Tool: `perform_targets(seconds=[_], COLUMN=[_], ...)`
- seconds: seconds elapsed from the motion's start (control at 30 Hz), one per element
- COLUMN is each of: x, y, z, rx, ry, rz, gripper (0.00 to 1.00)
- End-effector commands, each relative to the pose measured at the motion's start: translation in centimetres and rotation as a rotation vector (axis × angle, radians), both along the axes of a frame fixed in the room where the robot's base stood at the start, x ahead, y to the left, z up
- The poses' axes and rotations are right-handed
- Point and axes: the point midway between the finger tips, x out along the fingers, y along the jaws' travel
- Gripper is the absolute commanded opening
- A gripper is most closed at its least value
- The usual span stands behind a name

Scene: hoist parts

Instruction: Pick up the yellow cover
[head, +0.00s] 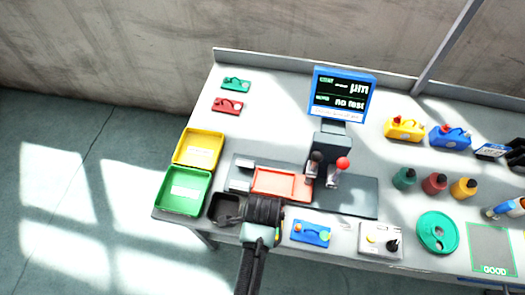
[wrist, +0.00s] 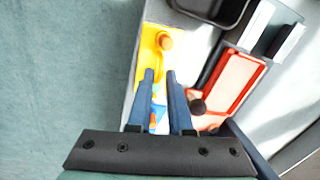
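The yellow cover (wrist: 150,42) lies near the table's front edge in the wrist view, with an orange knob on it. My gripper (wrist: 160,72) is over its lower part, its two blue fingers apart with a gap between them. I cannot tell whether the fingertips touch the cover. In the head view my gripper (head: 262,205) is dark and hides the place where the cover lies.
A black tray (head: 225,208) and a red tray (head: 280,182) lie beside my gripper. Two levers and a display (head: 342,95) stand behind. A blue part (head: 311,232) lies to the right. Yellow (head: 197,148) and green (head: 183,190) bins stand at the left.

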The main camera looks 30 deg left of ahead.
Motion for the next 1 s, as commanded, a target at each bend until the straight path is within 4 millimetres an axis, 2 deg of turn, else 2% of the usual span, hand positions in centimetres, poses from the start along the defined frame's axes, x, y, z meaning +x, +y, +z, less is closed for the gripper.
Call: perform_targets(seconds=[0.1,0.3,0.53,0.63,0.67,1.0], x=[0.2,0.4,0.4,0.4,0.4,0.4], y=[0.1,0.2,0.2,0.2,0.2,0.1], z=[-1.5,-2.9,-3.0,-3.0,-3.0,-3.0], rx=[0.0,0.001,0.001,0.001,0.001,0.0], ry=[0.001,-0.001,-0.002,-0.002,-0.002,-0.001], rz=[0.0,-0.001,-0.001,-0.001,-0.001,0.0], gripper=[0.18,0.18,0.18,0.02,0.0,0.0])
